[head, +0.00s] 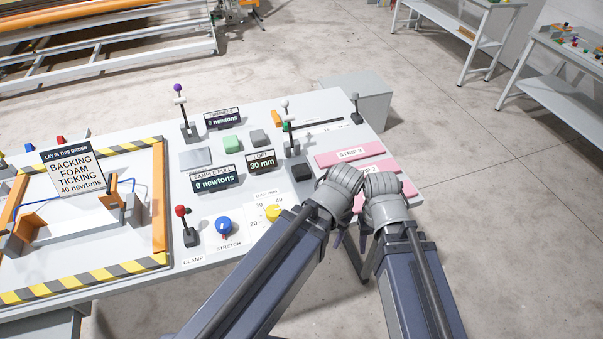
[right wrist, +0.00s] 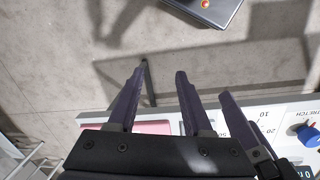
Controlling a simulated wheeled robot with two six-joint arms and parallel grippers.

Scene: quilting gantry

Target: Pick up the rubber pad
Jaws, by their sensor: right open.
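No label marks the rubber pad. My right gripper (head: 390,230) is at the table's right front edge, well away from both blocks. In the right wrist view its two fingers (right wrist: 158,74) are apart with nothing between them. My left gripper (head: 339,235) is close beside it, its fingers mostly hidden behind my forearm; one finger shows in the right wrist view (right wrist: 240,125).
Pink strips (head: 350,153) lie on the table's right side. A gauge with a dark block (head: 301,171), readout signs (head: 213,179) and a red-knobbed lever (head: 181,211) stand on the table. A striped frame (head: 85,286) fills the left.

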